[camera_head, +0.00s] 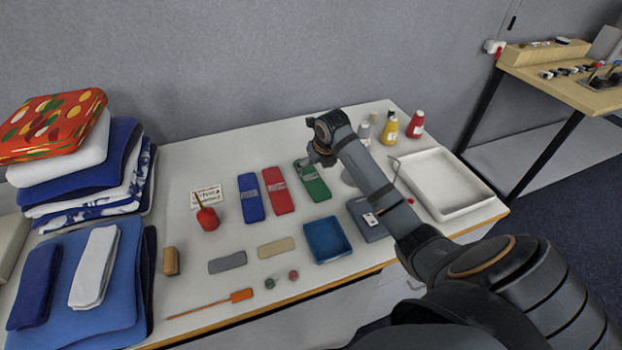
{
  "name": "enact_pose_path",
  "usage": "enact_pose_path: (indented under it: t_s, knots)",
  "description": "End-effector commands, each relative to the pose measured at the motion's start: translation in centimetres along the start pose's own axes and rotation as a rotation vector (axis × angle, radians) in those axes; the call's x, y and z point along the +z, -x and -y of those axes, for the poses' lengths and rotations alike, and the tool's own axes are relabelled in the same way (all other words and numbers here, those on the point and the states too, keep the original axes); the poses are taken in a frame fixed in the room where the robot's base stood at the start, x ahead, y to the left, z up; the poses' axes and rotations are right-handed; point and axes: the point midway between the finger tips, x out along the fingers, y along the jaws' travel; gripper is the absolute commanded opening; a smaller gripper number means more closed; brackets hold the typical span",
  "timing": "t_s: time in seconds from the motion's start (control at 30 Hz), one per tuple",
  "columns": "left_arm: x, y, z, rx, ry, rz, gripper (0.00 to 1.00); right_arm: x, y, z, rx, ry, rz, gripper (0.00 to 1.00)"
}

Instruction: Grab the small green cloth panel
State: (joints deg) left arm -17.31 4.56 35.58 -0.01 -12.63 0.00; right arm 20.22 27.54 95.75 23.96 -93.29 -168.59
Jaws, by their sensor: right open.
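The small green cloth panel (317,188) lies flat on the white table, at the right end of a row with a red and a blue panel. It has a pale label band, and its upper end is partly hidden by my right gripper. My right gripper (318,160) is over the far end of the green panel and is open. The view does not show clearly whether it touches the panel. My left gripper is not in view.
The red panel (278,191) and blue panel (251,198) lie left of the green one. A blue tray (327,240) and dark grey case (366,222) are nearer. A white tray (482,191) and several bottles stand right. Folded cloths (80,180) fill the left.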

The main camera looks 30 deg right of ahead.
Motion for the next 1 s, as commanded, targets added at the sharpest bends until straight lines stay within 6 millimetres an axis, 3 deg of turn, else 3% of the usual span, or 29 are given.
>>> enact_pose_path:
  t_s: [0.17, 0.5, 0.73, 1.0]
  knots:
    - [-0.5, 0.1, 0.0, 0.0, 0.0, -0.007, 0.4, 0.0, -0.6, 0.0, -0.001, 0.0, 0.0, 0.87]
    - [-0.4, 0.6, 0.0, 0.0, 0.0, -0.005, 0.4, -0.3, -5.4, -0.3, -0.001, 0.0, -0.001, 0.87]
    - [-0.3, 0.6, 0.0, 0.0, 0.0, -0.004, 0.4, -0.3, -5.6, -0.3, -0.001, 0.001, 0.001, 0.87]
    - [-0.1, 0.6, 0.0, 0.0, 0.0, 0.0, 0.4, -0.3, -5.5, -0.2, -0.001, 0.001, 0.001, 0.5]
